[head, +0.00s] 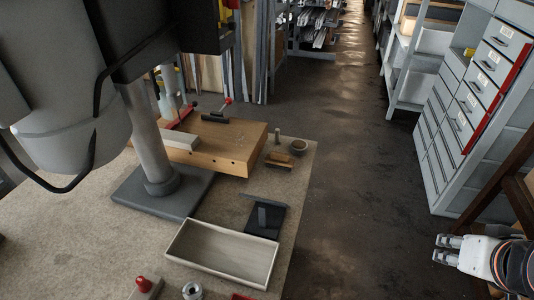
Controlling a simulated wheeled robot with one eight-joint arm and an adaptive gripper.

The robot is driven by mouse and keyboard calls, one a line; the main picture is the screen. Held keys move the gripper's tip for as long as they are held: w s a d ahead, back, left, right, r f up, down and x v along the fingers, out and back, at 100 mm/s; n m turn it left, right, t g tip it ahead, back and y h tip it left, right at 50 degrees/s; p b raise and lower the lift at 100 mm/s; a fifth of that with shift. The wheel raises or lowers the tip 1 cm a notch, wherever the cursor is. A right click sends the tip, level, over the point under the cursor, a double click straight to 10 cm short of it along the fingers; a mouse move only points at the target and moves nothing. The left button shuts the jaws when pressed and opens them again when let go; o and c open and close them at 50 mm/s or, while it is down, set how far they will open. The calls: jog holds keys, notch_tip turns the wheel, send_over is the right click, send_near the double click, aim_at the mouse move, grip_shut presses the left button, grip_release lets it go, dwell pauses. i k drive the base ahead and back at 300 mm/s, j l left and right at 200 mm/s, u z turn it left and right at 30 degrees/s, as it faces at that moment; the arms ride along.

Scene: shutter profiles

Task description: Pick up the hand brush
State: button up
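My gripper (446,249) is at the lower right, over the dark floor and well away from the bench. Its two fingers point left with a gap between them, and nothing shows in it.
A drawer cabinet (470,110) stands right. The aisle floor (345,170) is clear.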

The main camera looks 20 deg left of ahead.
aim_at(281, 161)
jog(key=i+j, duration=0.15)
jog(key=i, duration=0.8)
jog(key=u, duration=0.45)
jog(key=i+u, duration=0.15)
jog(key=u, duration=0.25)
jog(key=l+u, duration=0.1)
jog(key=u, duration=0.35)
jog(key=i+u, duration=0.1)
jog(key=u, duration=0.3)
jog(key=l, duration=0.05)
